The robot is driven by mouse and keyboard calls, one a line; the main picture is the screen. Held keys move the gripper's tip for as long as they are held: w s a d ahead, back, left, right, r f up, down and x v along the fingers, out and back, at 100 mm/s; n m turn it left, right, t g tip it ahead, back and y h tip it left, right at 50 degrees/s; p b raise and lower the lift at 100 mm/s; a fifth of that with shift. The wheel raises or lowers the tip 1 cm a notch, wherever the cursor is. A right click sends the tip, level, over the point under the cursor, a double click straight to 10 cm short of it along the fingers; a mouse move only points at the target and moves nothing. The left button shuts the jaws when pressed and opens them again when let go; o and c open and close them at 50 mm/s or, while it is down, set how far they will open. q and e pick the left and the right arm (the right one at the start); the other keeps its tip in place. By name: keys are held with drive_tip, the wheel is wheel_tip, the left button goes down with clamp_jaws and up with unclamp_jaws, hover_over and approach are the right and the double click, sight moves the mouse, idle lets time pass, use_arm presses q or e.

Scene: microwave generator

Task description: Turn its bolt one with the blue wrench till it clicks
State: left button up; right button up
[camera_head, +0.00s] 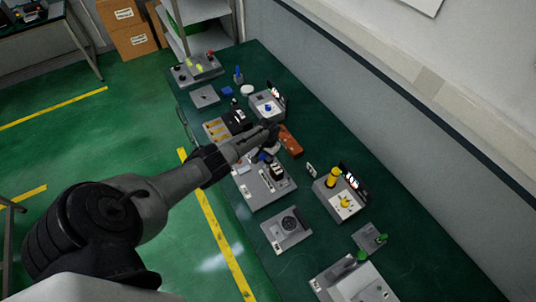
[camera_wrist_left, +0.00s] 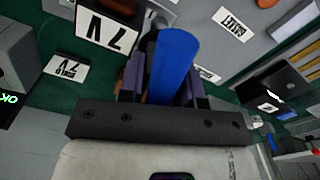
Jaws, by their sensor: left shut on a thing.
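In the left wrist view, my left gripper (camera_wrist_left: 160,88) is shut on the blue wrench (camera_wrist_left: 175,62), seen as a thick blue cylinder standing between the dark fingers. In the head view, my left gripper (camera_head: 270,136) is over the middle of the bench, at the back edge of a grey station (camera_head: 262,188). A small blue part shows just below the gripper there; I cannot tell whether it is the wrench. Bolt one is not distinguishable in either view, and the wrench's working end is hidden. My right gripper is not in view.
The green bench (camera_head: 315,245) carries several grey stations. A brown block (camera_head: 290,142) lies just right of the gripper. A unit with yellow knobs (camera_head: 338,196) stands at the right.

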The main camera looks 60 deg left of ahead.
use_arm(q)
drive_tip(key=shift+m, duration=1.2)
drive_tip(key=shift+f+m+b, duration=0.1)
drive_tip(key=shift+m+b, duration=0.35)
drive_tip(key=shift+m, duration=0.65)
drive_tip(key=shift+a+m, duration=0.1)
drive_tip(key=shift+m, duration=1.1)
drive_tip(key=shift+r+n+p, duration=0.2)
drive_tip(key=shift+n+p, duration=0.15)
drive_tip(key=shift+n, duration=0.75)
drive_tip(key=shift+f+n, duration=0.15)
drive_tip(key=shift+n, duration=1.05)
